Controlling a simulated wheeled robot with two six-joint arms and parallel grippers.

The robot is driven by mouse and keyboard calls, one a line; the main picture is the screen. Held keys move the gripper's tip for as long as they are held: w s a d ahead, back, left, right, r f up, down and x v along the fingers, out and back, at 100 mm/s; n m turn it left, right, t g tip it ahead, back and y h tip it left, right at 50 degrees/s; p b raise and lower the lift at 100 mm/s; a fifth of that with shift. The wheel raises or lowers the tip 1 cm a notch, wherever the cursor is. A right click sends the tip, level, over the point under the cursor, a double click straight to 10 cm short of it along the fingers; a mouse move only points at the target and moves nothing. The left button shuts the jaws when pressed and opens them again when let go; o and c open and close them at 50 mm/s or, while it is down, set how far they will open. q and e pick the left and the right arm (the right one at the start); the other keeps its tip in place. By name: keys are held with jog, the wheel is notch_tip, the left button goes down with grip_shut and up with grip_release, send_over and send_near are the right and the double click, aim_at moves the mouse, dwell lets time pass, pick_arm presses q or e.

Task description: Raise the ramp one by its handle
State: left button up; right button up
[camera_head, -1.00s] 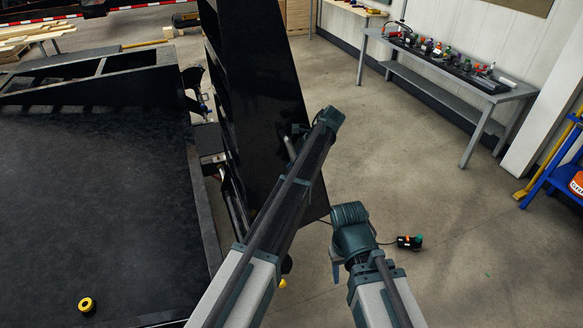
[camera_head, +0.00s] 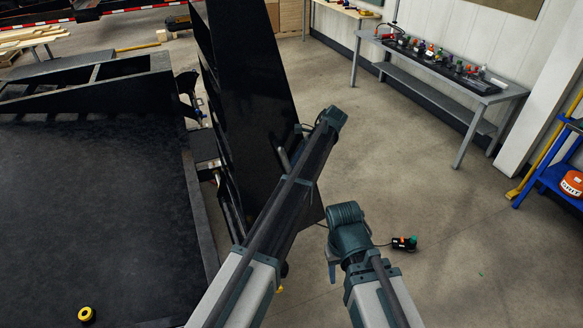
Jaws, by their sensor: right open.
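The ramp (camera_head: 250,85) is a tall black panel standing steeply upright and slightly tilted beside the black trailer deck (camera_head: 85,220). My left arm crosses in front of its lower part, with the left gripper not visible. A short grey bar shows against the panel behind this arm; I cannot tell whether it is the ramp's handle. My right gripper (camera_head: 332,268) is partly hidden below the right arm's teal joint, right of the ramp's lower corner. It is open and apart from the ramp, with nothing seen in it.
A grey workbench (camera_head: 480,118) with small coloured items stands along the right wall. A blue cart (camera_head: 555,180) is at the right edge. A small black control box (camera_head: 404,243) with a cable is right of my right arm. Open concrete floor lies between ramp and bench.

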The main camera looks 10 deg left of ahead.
pick_arm(q)
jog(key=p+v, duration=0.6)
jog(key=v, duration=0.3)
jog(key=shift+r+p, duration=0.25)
jog(key=shift+p, duration=0.15)
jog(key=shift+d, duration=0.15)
